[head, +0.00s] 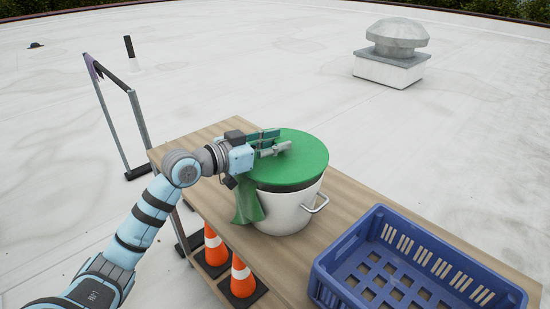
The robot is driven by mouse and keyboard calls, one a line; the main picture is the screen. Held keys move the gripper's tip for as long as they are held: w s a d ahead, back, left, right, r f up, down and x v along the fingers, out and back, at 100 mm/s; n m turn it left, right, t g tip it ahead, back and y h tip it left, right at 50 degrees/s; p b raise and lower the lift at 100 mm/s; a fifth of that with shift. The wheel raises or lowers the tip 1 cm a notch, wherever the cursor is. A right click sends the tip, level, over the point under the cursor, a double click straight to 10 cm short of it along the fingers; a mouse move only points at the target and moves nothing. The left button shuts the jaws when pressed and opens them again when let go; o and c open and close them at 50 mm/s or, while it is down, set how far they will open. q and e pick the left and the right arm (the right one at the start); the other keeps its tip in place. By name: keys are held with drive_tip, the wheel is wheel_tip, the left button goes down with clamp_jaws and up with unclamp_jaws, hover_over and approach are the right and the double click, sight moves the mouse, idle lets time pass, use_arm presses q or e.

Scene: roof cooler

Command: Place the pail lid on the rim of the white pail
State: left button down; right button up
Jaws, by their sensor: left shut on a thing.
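The white pail (284,213) stands on the wooden table and has a metal handle on its right side. The green pail lid (300,165) covers the pail's top, with a dark band showing between the lid and the white wall. I cannot tell whether the lid rests on the rim or hangs just above it. My left gripper (277,147) reaches in from the left and is shut on the lid at its upper left part. Its fingers hide part of the lid. My right gripper is out of view.
A blue crate (337,287) sits on the table (205,196) at the right front. A green cloth (247,203) hangs by the pail's left side. Orange cones (241,278) stand below the table's left edge. A metal rail (141,120) stands at the left.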

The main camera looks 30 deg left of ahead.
use_arm(q)
wheel_tip(320, 180, down, 3)
drive_tip(key=shift+b, duration=0.3)
drive_tip(key=c, duration=1.3)
unclamp_jaws()
drive_tip(key=shift+r, duration=0.1)
drive_tip(key=shift+s, duration=0.1)
drive_tip(key=v, duration=0.5)
drive_tip(key=shift+s+a+p, duration=0.25)
drive_tip(key=shift+s+p, duration=0.1)
drive_tip(key=shift+p, duration=0.05)
drive_tip(key=p+v, duration=0.6)
drive_tip(key=p, duration=0.4)
drive_tip(key=shift+s, duration=0.1)
